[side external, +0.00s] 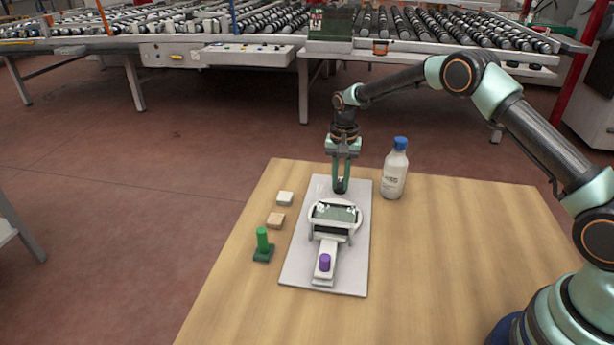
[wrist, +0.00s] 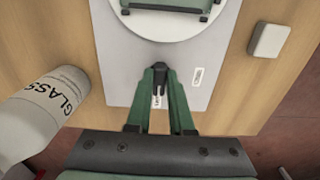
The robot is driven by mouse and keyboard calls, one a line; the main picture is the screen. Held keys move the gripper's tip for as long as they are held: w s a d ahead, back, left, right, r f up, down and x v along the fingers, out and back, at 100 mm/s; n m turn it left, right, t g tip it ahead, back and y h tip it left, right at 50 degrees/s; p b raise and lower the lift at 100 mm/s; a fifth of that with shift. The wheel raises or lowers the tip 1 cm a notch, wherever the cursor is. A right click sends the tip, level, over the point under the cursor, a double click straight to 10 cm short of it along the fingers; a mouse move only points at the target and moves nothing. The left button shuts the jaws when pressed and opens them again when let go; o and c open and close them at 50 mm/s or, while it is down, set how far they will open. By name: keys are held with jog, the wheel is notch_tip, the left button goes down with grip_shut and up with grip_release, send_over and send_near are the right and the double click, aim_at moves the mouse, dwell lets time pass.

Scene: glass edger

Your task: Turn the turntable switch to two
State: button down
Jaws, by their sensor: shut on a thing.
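My gripper (side external: 340,188) points straight down at the far end of the grey base plate (side external: 295,270). In the wrist view my gripper (wrist: 160,74) has its green fingers shut on a small dark switch knob (wrist: 159,72), mostly hidden between the fingertips. One small white label (wrist: 197,77) lies right of the knob; another (wrist: 157,101) shows between the fingers. I cannot read them surely. The turntable's edge also shows in the wrist view (wrist: 165,28).
A white bottle with a blue cap (side external: 395,172) stands right of the plate, close to my gripper. A white block (side external: 285,198), a tan block (side external: 275,220) and a green peg on a base (side external: 263,243) are on the left. A purple knob (side external: 325,262) is at the plate's front. The right table is clear.

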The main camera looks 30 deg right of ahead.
aim_at(340, 184)
jog(key=c, duration=0.8)
grip_release()
notch_tip(340, 184, up, 12)
jog(key=shift+r, duration=0.1)
